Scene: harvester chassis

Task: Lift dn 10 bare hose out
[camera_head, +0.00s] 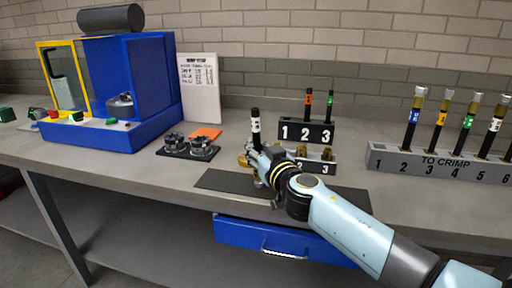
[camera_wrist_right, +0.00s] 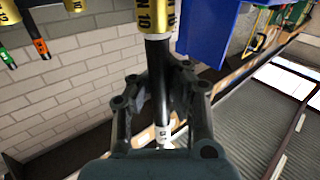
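The bare hose (camera_head: 256,121) is black with a white label and stands about upright near the front of the bench. In the right wrist view the hose (camera_wrist_right: 157,75) runs between my right fingers, its white label towards the palm. My right gripper (camera_head: 257,166) is at the hose's lower part; in the wrist view the gripper (camera_wrist_right: 159,72) has its pads close against both sides and looks shut on it. A gold ferrule (camera_wrist_right: 154,15) marked 10 meets or overlaps the hose's far end; I cannot tell which. My left gripper is not in view.
Behind is a rack (camera_head: 307,132) numbered 1 to 3, with orange- and green-labelled hoses. A lower block (camera_head: 318,168) with gold ferrules is partly hidden by my arm. The TO CRIMP rack (camera_head: 440,163) stands right, the blue press (camera_head: 140,90) left. A dark mat (camera_head: 222,181) lies in front.

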